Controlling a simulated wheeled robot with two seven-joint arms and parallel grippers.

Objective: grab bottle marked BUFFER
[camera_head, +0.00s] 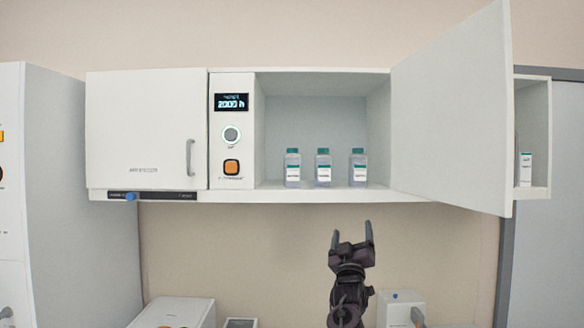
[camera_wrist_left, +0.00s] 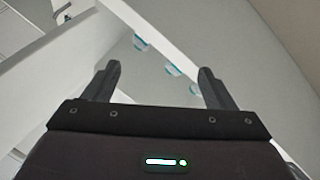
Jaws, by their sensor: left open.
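Three clear bottles with teal caps and white labels stand upright in the open wall cabinet: a left one (camera_head: 292,168), a middle one (camera_head: 323,168) and a right one (camera_head: 358,168). Their label text is too small to read, so I cannot tell which is BUFFER. My left gripper (camera_head: 352,236) is open and empty, pointing up, below the cabinet shelf. In the left wrist view its fingers (camera_wrist_left: 158,85) are spread, with the bottles' teal caps beyond and between them, apart from the fingers. My right gripper is not in view.
The cabinet door (camera_head: 452,108) stands open at the right and juts outward. The shelf's front edge (camera_head: 320,194) lies above my gripper. A control panel (camera_head: 232,135) and a closed door (camera_head: 146,130) are at left. Another labelled container (camera_head: 525,169) stands beyond the open door.

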